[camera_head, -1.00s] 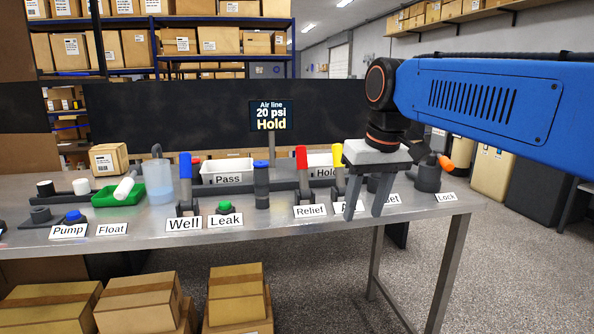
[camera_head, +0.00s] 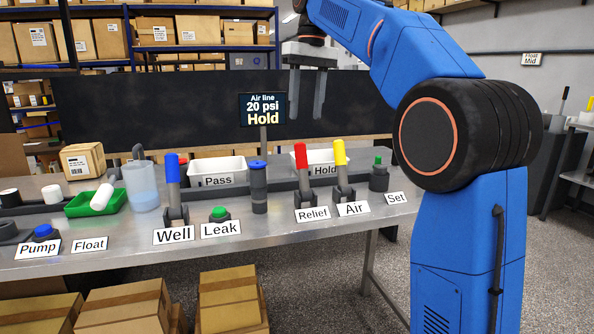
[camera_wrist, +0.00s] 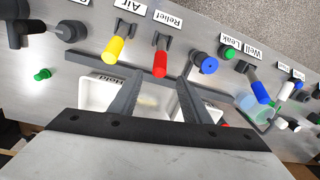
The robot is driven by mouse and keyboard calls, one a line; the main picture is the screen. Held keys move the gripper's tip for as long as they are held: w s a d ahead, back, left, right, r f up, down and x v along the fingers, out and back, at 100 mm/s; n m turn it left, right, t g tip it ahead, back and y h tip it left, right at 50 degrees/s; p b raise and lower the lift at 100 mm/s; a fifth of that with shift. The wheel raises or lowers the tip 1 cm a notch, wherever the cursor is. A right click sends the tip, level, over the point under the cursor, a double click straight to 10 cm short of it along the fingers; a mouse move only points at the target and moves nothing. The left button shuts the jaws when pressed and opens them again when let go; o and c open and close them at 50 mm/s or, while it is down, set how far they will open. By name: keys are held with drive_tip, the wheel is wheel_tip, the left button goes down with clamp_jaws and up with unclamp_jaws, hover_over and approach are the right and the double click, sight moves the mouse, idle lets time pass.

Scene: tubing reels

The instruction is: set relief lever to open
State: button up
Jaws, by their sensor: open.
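The relief lever has a red handle (camera_head: 301,155) and stands upright in its dark bracket behind the Relief label (camera_head: 313,214). In the wrist view the red handle (camera_wrist: 160,63) shows just beyond the fingertips, near the middle. My gripper (camera_head: 305,115) is open and empty, raised above the back of the bench, higher than the lever and apart from it. The display (camera_head: 263,109) reads Air line, 20 psi, Hold.
The yellow Air lever (camera_head: 340,153) stands close to the right of the red one. A dark cylinder with a blue cap (camera_head: 258,187) is to its left, and the blue Well lever (camera_head: 172,168) is farther left. White trays (camera_head: 218,170) sit behind. My arm hides the bench's right end.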

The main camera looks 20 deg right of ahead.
sight(300, 171)
drive_tip(key=f, duration=0.5)
drive_tip(key=a+f, duration=0.1)
drive_tip(key=f, duration=1.1)
drive_tip(key=shift+a+f, duration=0.1)
drive_tip(key=shift+a, duration=0.15)
clamp_jaws()
